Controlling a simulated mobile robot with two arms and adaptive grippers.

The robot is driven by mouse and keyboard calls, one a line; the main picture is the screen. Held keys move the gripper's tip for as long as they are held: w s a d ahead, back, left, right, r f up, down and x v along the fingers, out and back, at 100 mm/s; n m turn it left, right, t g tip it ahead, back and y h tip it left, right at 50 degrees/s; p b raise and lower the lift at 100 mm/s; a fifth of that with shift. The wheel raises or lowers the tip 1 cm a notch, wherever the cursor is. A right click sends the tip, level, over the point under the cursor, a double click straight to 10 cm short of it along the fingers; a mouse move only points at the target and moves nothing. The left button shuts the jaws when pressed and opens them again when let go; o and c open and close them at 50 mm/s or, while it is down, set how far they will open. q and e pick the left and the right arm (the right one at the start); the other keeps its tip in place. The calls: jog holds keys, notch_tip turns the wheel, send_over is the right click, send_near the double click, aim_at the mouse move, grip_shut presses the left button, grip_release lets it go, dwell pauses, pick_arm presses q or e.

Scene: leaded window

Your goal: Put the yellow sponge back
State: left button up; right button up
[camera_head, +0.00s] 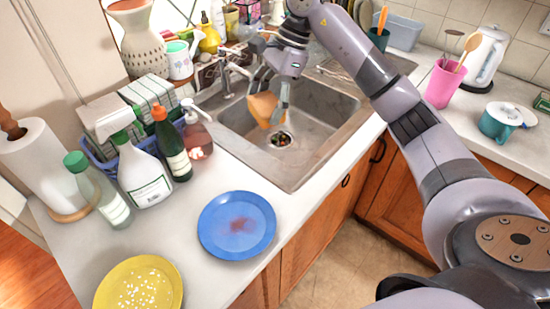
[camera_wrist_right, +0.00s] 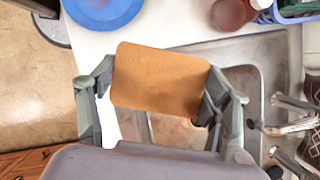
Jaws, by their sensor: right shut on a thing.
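The yellow sponge (camera_head: 262,108) looks orange-yellow and flat, and it is held above the sink (camera_head: 313,140) in the head view. My right gripper (camera_head: 270,96) is shut on it, with a finger at each side. In the right wrist view the sponge (camera_wrist_right: 160,80) spans the space between the two fingers of my right gripper (camera_wrist_right: 158,90). Part of the sink basin and the counter lies beneath it there. My left gripper is not in view.
A blue plate (camera_head: 237,225) with a reddish stain and a yellow plate (camera_head: 138,285) with white specks lie on the counter. Several bottles, including a soap pump (camera_head: 196,135), stand left of the sink. A faucet (camera_head: 226,78) rises behind the basin. Bare counter surrounds the blue plate.

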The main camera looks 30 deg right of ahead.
jog(key=p, duration=0.3)
send_over(264, 168)
jog(key=d, duration=0.1)
notch_tip(264, 168, down, 12)
jog(key=shift+d+f, duration=0.1)
jog(key=shift+f, duration=0.05)
notch_tip(264, 168, down, 5)
jog(key=shift+f+p, duration=0.1)
jog(key=shift+p, duration=0.4)
jog(key=shift+f, duration=0.1)
jog(key=shift+f, duration=0.15)
jog(key=o, duration=1)
jog(key=shift+c, duration=0.2)
jog(key=shift+o, duration=0.2)
